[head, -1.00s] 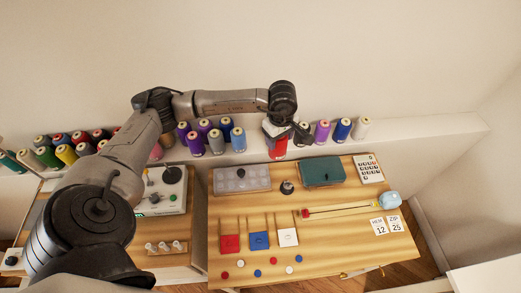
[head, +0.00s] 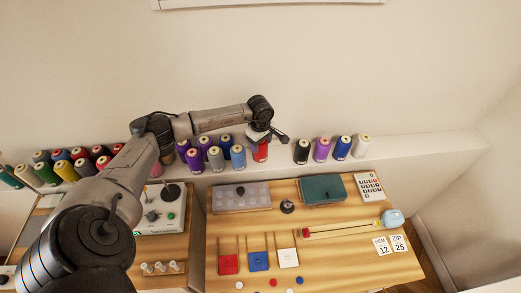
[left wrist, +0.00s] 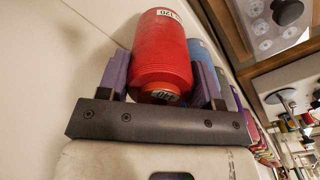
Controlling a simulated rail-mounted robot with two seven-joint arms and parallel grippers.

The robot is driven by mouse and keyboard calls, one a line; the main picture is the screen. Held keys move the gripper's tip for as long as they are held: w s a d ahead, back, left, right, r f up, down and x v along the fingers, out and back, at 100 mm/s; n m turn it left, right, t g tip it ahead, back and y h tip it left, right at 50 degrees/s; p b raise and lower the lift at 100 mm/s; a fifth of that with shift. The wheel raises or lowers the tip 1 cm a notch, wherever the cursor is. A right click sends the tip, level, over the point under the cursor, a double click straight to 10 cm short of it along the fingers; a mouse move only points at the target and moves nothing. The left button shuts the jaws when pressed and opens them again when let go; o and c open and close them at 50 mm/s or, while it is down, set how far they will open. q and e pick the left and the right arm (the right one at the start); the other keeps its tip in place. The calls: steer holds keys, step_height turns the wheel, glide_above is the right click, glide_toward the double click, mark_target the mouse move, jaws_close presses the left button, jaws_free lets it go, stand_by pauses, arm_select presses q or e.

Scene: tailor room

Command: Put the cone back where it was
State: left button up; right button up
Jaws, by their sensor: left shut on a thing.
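The red thread cone (head: 261,153) is held by my left gripper (head: 259,139) at the wall shelf (head: 400,150). It is in the gap between the blue cones (head: 238,157) on its left and the black cone (head: 302,151) on its right. In the left wrist view the red cone (left wrist: 162,55) sits between the two purple fingers of my left gripper (left wrist: 162,80). A blue cone (left wrist: 200,58) shows close beside it there. I cannot tell whether the red cone's base touches the shelf. My right gripper is out of view.
More cones line the shelf on both sides, including purple (head: 321,149) and white (head: 361,146) ones on the right. Below is a wooden table (head: 350,262) with a clear lidded box (head: 225,200), a teal box (head: 322,190) and a calculator (head: 369,186).

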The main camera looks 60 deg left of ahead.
mark_target(261, 150)
arm_select(q)
steer(key=shift+f, duration=2.05)
steer(key=o, duration=1.1)
steer(key=shift+f, duration=0.1)
